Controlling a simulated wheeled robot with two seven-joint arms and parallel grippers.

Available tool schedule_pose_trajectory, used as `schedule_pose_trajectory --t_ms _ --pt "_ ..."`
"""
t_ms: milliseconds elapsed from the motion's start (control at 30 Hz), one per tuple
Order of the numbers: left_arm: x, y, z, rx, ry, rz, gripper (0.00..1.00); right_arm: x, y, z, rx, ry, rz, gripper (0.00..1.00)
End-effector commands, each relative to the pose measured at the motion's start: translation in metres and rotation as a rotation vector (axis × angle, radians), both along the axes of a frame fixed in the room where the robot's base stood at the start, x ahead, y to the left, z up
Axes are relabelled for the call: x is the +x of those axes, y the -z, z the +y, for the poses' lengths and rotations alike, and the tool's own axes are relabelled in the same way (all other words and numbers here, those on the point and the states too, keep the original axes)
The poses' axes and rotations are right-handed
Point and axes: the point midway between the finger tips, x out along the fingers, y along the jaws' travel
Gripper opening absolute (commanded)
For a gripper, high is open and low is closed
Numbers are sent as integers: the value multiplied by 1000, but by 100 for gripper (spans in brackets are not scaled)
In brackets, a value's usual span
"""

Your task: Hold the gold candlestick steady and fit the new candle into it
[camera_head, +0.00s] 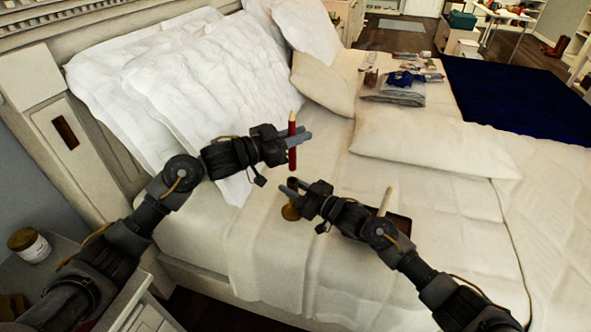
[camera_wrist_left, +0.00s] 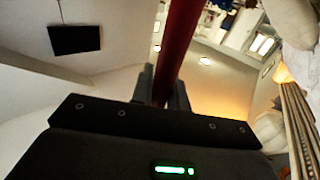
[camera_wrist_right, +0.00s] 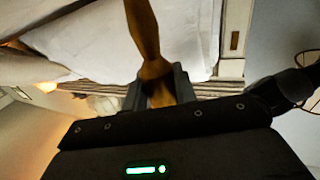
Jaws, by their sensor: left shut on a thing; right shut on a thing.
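A red candle (camera_head: 292,155) with a pale tip is upright in my left gripper (camera_head: 300,138), which is shut around it. The candle also shows between the fingers in the left wrist view (camera_wrist_left: 181,45). The gold candlestick (camera_head: 290,213) is below the candle, on or just above the bed's near part; I cannot tell which. My right gripper (camera_head: 292,192) is shut on its stem, which also shows in the right wrist view (camera_wrist_right: 145,30). The candle's lower end is a little above the candlestick's top, apart from it and roughly in line. The fingers hide part of the candlestick.
A pale candle (camera_head: 386,200) stands by a dark flat object (camera_head: 400,225), partly behind my right arm. White pillows (camera_head: 215,85) lie at the headboard. Folded clothes and small items (camera_head: 400,82) lie farther back. A jar (camera_head: 28,244) stands on the nightstand at left.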

Motion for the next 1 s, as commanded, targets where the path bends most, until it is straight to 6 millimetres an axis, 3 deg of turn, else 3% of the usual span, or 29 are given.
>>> schedule_pose_trajectory --t_ms 100,367,633,1000 --pt "0 21 0 1 -1 4 0 0 0 0 0 0 0 0" --pt "0 33 0 1 -1 0 0 0 0 0 -1 0 1 0" --pt "0 73 0 0 -2 1 0 0 0 0 -1 0 1 0" --pt "0 79 0 0 -1 0 0 0 0 0 -1 0 1 0"
